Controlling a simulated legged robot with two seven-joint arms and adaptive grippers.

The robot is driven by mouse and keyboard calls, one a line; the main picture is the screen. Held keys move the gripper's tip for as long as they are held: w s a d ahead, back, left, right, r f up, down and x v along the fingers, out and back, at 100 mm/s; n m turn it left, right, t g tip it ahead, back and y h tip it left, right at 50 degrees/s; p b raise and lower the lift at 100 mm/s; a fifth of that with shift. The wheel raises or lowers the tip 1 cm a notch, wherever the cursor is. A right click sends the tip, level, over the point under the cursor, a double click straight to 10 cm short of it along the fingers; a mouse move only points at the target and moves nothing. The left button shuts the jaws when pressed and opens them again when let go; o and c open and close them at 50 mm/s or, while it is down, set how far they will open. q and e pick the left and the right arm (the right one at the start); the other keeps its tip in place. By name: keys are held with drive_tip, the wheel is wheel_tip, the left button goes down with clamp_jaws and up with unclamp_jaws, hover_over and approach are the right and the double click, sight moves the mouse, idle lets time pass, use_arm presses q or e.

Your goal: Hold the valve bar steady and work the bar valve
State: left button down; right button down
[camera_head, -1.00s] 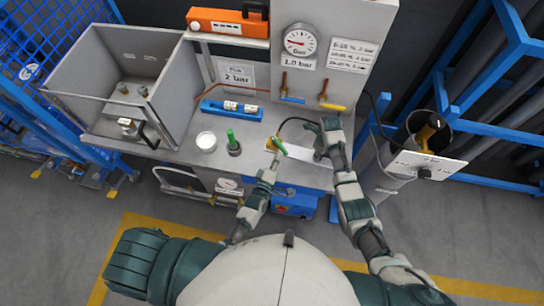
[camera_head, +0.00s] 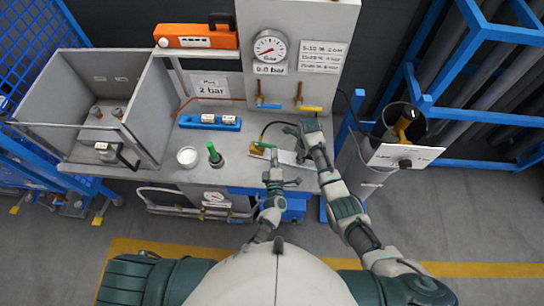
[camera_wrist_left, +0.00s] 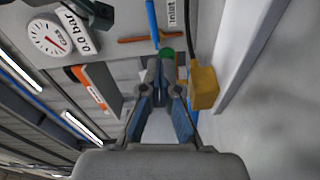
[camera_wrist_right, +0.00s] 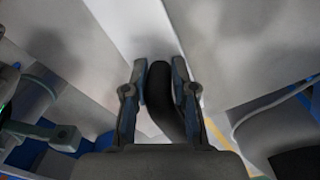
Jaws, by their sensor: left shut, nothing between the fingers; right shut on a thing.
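The valve sits at the bench's front right, with a green lever (camera_head: 263,145) and a yellow block (camera_wrist_left: 203,88). A pale flat bar (camera_head: 290,158) runs right from it. My left gripper (camera_head: 272,163) is shut and empty, its tips just in front of the lever. In the left wrist view, the green lever end (camera_wrist_left: 166,52) shows just beyond my left fingertips (camera_wrist_left: 163,72); contact is unclear. My right gripper (camera_head: 304,143) is at the bar's right end. In the right wrist view, my right gripper (camera_wrist_right: 160,75) is shut on a black curved grip (camera_wrist_right: 162,100).
The gauge (camera_head: 269,46) reads 0.0 bar on its label. A dark cylinder (camera_head: 400,125) stands right.

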use_arm(q)
drive_tip(key=shift+w+f+n+g+y, duration=0.1)
drive_tip(key=shift+f+n+g+y, duration=0.1)
drive_tip(key=shift+n+y, duration=0.25)
drive_tip(key=shift+f+n+g+y, duration=0.1)
drive_tip(key=shift+n+g+y, duration=0.15)
drive_tip(key=shift+y, duration=0.4)
drive_tip(key=shift+a+r, duration=0.1)
